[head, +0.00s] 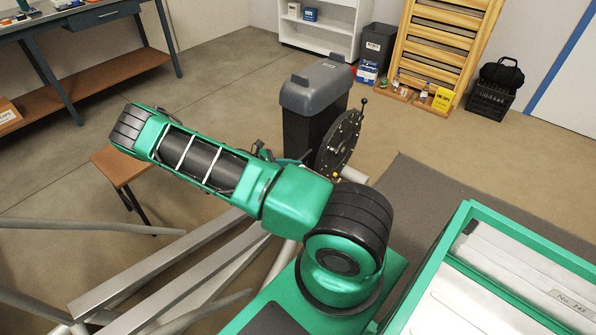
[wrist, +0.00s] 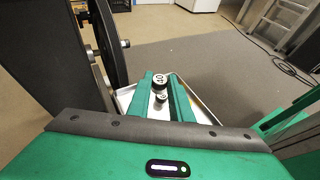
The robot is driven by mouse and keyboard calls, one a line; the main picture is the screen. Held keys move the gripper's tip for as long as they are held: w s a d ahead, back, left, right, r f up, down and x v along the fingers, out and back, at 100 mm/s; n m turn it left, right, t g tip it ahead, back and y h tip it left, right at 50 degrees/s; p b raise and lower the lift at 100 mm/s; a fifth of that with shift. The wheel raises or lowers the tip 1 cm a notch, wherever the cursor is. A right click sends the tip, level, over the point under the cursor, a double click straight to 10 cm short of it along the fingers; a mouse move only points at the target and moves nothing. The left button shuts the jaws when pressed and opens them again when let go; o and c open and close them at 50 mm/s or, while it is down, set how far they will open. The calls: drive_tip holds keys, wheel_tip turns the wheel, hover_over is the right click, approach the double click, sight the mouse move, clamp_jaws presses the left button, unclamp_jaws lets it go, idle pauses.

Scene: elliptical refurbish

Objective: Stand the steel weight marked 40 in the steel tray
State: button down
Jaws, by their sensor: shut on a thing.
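In the wrist view, my gripper (wrist: 161,82) has its two green fingers closed on a dark and pale cylindrical weight (wrist: 160,79). A round white label with black figures faces the camera; it looks like an upside-down 40. A smaller pale round face (wrist: 161,97) shows just below it between the fingers; I cannot tell whether it is part of the same weight. A pale steel tray (wrist: 201,110) lies beyond and beneath the fingers. Whether the weight touches the tray is unclear. The head view shows my arm, but not the gripper, weight or tray.
A black disc wheel with a handle (head: 340,142) and a dark upright housing with a grey top (head: 317,85) stand beyond my arm. The disc also shows close at left in the wrist view (wrist: 108,45). A green-framed pale panel (head: 520,285) is at right. Grey mat floor lies open behind.

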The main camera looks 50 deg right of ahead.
drive_tip(key=w+d+f, duration=0.1)
drive_tip(key=d, duration=0.1)
drive_tip(key=w+d+f, duration=0.2)
drive_tip(key=shift+a+f, duration=0.1)
drive_tip(key=shift+f, duration=1.9)
drive_tip(key=c, duration=1.6)
unclamp_jaws()
drive_tip(key=shift+a, duration=0.1)
